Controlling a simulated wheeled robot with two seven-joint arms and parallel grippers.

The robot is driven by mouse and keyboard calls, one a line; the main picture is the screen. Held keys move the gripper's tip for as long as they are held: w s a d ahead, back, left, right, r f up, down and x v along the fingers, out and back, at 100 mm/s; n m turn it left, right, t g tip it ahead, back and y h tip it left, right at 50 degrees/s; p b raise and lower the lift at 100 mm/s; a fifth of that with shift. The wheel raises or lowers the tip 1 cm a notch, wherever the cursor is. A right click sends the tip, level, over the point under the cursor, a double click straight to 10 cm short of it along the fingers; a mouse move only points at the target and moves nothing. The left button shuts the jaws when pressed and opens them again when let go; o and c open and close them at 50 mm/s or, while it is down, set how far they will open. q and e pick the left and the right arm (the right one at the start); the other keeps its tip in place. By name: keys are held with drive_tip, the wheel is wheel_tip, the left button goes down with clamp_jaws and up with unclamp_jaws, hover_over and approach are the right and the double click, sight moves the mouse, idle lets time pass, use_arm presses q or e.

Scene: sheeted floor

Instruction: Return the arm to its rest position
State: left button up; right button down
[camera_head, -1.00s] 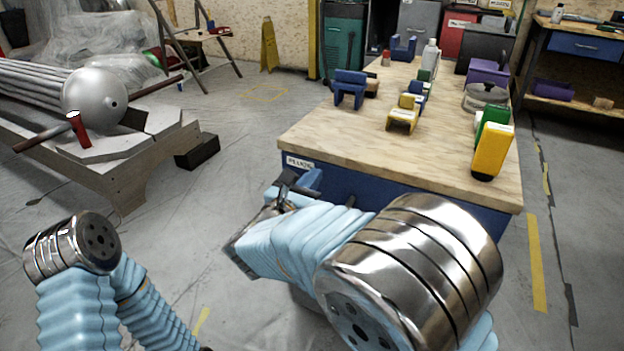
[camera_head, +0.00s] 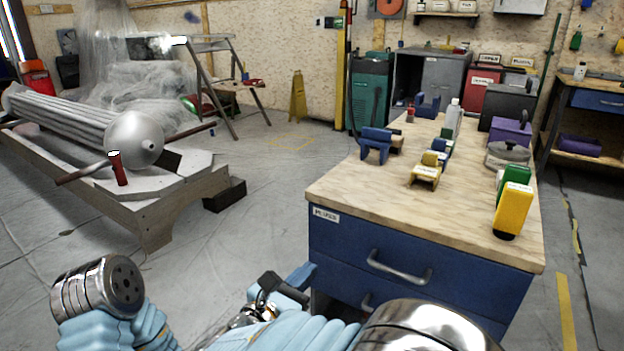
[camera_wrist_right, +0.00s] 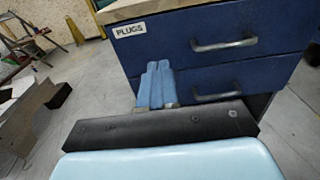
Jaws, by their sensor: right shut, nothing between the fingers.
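My right arm, in a light blue sleeve with a bright metal joint, comes in at the bottom of the head view. Its gripper (camera_head: 296,277) is partly seen in front of the left corner of the blue drawer bench. In the right wrist view the blue fingers (camera_wrist_right: 156,84) are together with nothing between them, in front of the drawers. My left arm shows only a metal joint and blue sleeve at the lower left. The left gripper is out of view.
The blue drawer bench (camera_head: 420,257) stands close ahead, with yellow, blue and green items on its wooden top. A low grey bench (camera_head: 150,205) with a metal cylinder (camera_head: 133,138) stands left. Open floor (camera_head: 250,225) lies between them.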

drive_tip(key=s+d+f+m+g+y, duration=0.15)
drive_tip(key=d+f+g, duration=0.25)
drive_tip(key=f, duration=0.4)
drive_tip(key=d+f+m+g+h, duration=0.1)
drive_tip(key=d+f+m+g, duration=0.15)
drive_tip(key=d+f, duration=0.4)
drive_tip(key=s+f+m+g+y+p, duration=0.1)
drive_tip(key=s+f+m+y, duration=0.3)
drive_tip(key=f+m, duration=0.4)
drive_tip(key=s+d+f+m+g+y+p, duration=0.1)
drive_tip(key=s+f+m+g+y, duration=0.3)
drive_tip(key=f+m, duration=0.3)
drive_tip(key=s+d+f+m+g+y+p, duration=0.1)
drive_tip(key=s+f+m+g+y, duration=0.1)
drive_tip(key=s+f+m+y, duration=0.3)
wheel_tip(320, 180, down, 4)
drive_tip(key=s+m, duration=0.1)
drive_tip(key=m, duration=0.6)
drive_tip(key=shift+s+d+r, duration=0.2)
drive_tip(key=shift+d, duration=0.05)
